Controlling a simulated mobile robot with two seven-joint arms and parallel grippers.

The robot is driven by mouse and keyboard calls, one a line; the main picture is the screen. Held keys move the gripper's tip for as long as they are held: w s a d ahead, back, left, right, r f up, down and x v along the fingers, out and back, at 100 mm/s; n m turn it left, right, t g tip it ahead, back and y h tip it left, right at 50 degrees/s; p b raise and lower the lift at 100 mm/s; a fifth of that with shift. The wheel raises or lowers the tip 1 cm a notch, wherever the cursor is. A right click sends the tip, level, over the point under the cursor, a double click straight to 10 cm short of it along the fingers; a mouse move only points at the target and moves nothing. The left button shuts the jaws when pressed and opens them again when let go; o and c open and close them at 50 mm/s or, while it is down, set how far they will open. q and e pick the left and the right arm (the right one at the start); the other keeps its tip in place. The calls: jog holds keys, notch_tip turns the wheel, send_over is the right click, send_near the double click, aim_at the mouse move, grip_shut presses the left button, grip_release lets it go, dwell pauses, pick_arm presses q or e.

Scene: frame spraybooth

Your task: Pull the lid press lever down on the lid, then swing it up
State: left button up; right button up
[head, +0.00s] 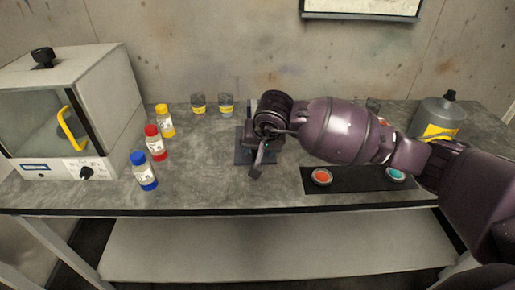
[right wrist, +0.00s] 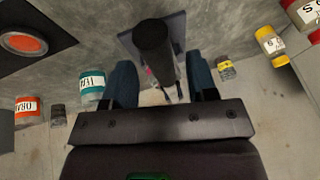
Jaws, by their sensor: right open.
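The lid press stands on a dark base plate (head: 243,157) in the middle of the bench, mostly hidden behind my right gripper (head: 262,140) in the head view. In the right wrist view, a black cylindrical part of the press (right wrist: 153,42) rises from its grey plate (right wrist: 126,40). My right gripper (right wrist: 162,82) is open there, with one dark finger on each side of the black part. Contact is not clear. A thin part with a little pink shows between the fingers. I cannot clearly make out the lever or the lid. My left gripper is not in view.
Bottles with blue (head: 144,172), red (head: 155,144) and yellow (head: 165,121) caps stand left of the press, beside a white cabinet (head: 95,85). A black mat (head: 350,181) with red and teal discs lies right. A grey jug (head: 437,116) stands far right. The front bench edge is clear.

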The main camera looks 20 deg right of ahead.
jog(key=shift+w+f, duration=0.15)
jog(key=shift+f, duration=0.25)
grip_shut()
jog(key=shift+r, duration=0.1)
jog(key=shift+w+r+g, duration=0.15)
jog(key=shift+r+g, duration=0.25)
jog(key=shift+r, duration=0.45)
jog(key=shift+w+r+g, duration=0.1)
jog(key=shift+r+g, duration=0.3)
jog(key=shift+r, duration=0.45)
